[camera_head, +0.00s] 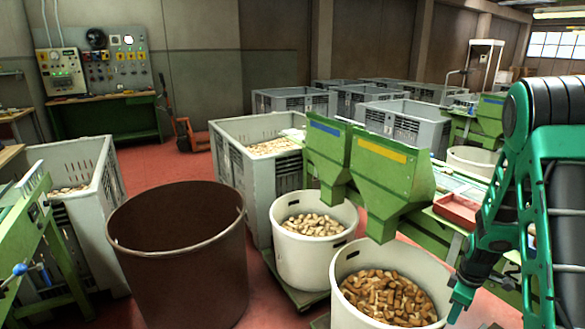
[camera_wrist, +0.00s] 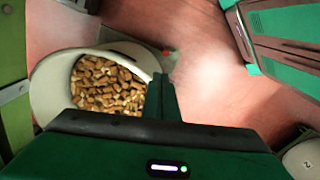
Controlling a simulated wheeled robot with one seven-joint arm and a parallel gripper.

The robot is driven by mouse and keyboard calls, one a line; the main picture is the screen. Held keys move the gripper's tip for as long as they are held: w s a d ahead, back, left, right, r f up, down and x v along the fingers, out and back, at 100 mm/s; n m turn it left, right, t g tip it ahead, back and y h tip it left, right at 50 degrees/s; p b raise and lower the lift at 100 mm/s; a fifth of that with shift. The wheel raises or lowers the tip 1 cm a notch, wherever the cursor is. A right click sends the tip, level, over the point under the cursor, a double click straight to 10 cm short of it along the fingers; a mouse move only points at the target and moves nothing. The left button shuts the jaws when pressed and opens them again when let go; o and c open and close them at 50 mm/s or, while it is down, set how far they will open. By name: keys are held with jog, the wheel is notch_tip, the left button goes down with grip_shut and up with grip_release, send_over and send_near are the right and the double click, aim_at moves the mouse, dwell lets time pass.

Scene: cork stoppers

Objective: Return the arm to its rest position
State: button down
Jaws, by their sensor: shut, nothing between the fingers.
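My gripper (camera_head: 457,303) is at the lower right of the head view, at the end of my green and black arm. It points down beside the right rim of a white tub of brown corks (camera_head: 388,297). In the wrist view my gripper's fingers (camera_wrist: 160,92) are together and empty. There a white tub with corks (camera_wrist: 108,88) lies below and to the left of the fingers. Part of the gripper's lower end is hard to make out against the floor.
A second white tub (camera_head: 285,250) of pale corks and a large empty brown drum (camera_head: 130,275) stand to the left. Green hoppers (camera_head: 392,180) rise behind the tubs. A red tray (camera_head: 458,208) lies near my arm. Grey crates (camera_head: 395,125) fill the back. Red floor shows at the left.

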jog(key=s+a+r+m, duration=0.1)
jog(key=s+r+m, duration=0.35)
jog(key=r, duration=0.45)
jog(key=s+a+r+m, duration=0.1)
jog(key=s+r+m, duration=0.2)
jog(key=s+r, duration=0.45)
jog(key=s+a+r+m, duration=0.2)
jog(key=s+r+m, duration=0.2)
jog(key=s, duration=0.4)
jog(key=s+a+r+m, duration=0.2)
jog(key=s+r+m, duration=0.2)
jog(key=s+r, duration=0.2)
jog(key=shift+s+a+r, duration=0.2)
jog(key=shift+s+a, duration=0.15)
jog(key=shift+s, duration=0.75)
